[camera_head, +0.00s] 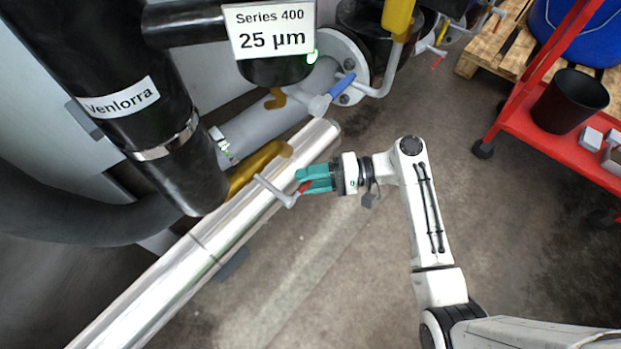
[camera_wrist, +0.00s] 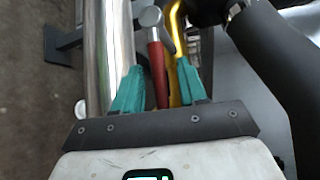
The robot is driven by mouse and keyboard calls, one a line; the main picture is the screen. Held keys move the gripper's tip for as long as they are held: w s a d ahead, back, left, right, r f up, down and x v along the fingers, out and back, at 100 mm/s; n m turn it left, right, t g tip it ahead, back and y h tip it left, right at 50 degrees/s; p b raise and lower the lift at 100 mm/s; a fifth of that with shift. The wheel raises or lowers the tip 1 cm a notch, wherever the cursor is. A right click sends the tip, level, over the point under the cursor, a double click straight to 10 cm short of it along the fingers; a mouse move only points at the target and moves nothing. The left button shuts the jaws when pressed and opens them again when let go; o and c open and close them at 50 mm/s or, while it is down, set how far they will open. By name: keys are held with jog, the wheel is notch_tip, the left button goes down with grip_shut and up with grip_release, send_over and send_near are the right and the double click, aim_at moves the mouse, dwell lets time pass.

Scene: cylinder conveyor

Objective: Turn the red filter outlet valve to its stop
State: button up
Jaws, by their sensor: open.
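The red valve handle (camera_head: 303,188) is at the end of a grey valve body (camera_head: 275,190) on a yellow pipe (camera_head: 256,168), just above the shiny metal pipe. My gripper (camera_head: 312,180) is at this handle with its teal fingers open. In the wrist view the red handle (camera_wrist: 158,75) lies between my two teal fingers (camera_wrist: 160,88), with a gap on its left side. The left finger is beside the shiny pipe and the right finger is close to the yellow pipe (camera_wrist: 177,50). I cannot tell whether the right finger touches the handle.
A shiny metal pipe (camera_head: 215,240) runs diagonally beside the valve. A black filter housing (camera_head: 125,95) labelled Venlorra stands left. A blue-handled valve (camera_head: 341,85) is above. A red cart (camera_head: 555,130) with a black bin (camera_head: 570,100) stands right. Floor below is clear.

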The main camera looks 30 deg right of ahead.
grip_shut()
dwell(0.4)
